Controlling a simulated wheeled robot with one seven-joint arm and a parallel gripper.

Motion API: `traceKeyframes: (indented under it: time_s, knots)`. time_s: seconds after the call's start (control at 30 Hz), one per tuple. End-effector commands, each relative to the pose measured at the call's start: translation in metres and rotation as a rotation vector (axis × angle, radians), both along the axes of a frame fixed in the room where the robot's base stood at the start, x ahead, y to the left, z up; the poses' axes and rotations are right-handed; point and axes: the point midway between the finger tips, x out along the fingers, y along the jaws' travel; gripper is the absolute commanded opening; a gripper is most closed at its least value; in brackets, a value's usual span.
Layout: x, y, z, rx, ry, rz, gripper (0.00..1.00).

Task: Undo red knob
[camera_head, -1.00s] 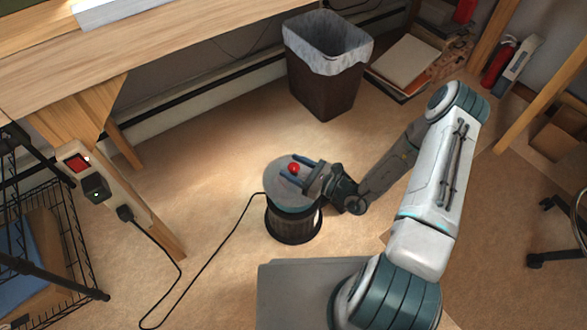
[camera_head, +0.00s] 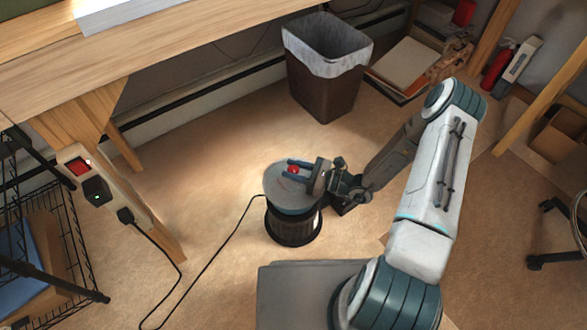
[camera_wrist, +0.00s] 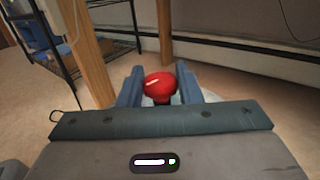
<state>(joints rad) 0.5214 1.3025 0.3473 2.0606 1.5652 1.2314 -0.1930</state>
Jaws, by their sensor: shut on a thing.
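The red knob (camera_head: 293,170) sits on top of a round grey lid on a dark ribbed canister (camera_head: 293,226) standing on the floor. In the wrist view the knob (camera_wrist: 160,86) is a glossy red dome between the two blue fingers. My gripper (camera_head: 291,168) reaches in from the right, just above the lid, and is shut on the knob with one finger on either side. The wrist view also shows the fingers (camera_wrist: 159,80) close around it. The exact finger contact under the dome is hidden.
A black cable runs from the canister to a power strip (camera_head: 98,188) on the table leg. A lined waste bin (camera_head: 325,90) stands behind, and a wire rack (camera_head: 70,235) stands at the left. The wooden table (camera_head: 150,60) overhangs at the upper left. Floor around the canister is mostly clear.

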Motion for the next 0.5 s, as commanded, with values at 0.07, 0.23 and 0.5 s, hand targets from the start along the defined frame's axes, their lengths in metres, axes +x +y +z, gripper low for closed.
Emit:
traceKeyframes:
  time_s: [0.07, 0.23, 0.5]
  knots:
    - [0.0011, -0.0001, 0.0001, -0.001, -0.004, 0.057, 0.09]
    - [0.0008, -0.0003, -0.0003, -0.001, -0.002, 0.15, 0.09]
    - [-0.0001, -0.0007, -0.0005, -0.003, 0.002, 0.184, 0.09]
